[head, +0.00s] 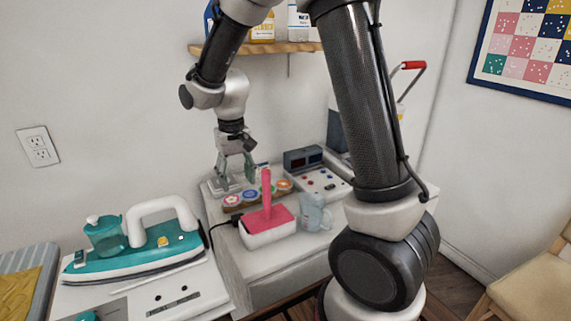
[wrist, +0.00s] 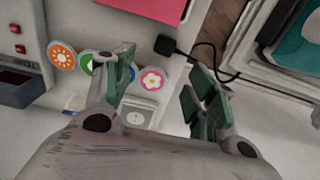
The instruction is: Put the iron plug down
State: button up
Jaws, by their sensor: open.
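The black iron plug (wrist: 166,45) lies on the white cabinet top in the wrist view, near the edge and beside the pink-lidded box. Its black cord runs right, over the gap towards the iron's surface. My gripper (head: 236,168) is open and empty above the back of the cabinet. In the wrist view its green fingers (wrist: 163,75) are spread apart, with the plug beyond the tips and not between them.
The pink-topped box (head: 267,226), a row of colored discs (head: 262,190), a pale blue pitcher (head: 315,213) and a control panel (head: 323,184) crowd the cabinet top. A wall outlet (head: 38,146) is at the left. A shelf (head: 258,47) hangs above.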

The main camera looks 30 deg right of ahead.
jog(key=s+d+r+t, duration=0.2)
jog(key=s+d+r, duration=0.85)
jog(key=r, duration=0.25)
jog(key=s+d+r+t, duration=0.1)
jog(key=s+d, duration=0.1)
jog(key=s, duration=0.4)
jog(key=s+d+r+t, duration=0.1)
jog(key=s+d, duration=0.1)
jog(key=s, duration=0.4)
jog(key=shift+s+d+r, duration=0.15)
jog(key=shift+s+r, duration=0.1)
jog(key=shift+s, duration=0.05)
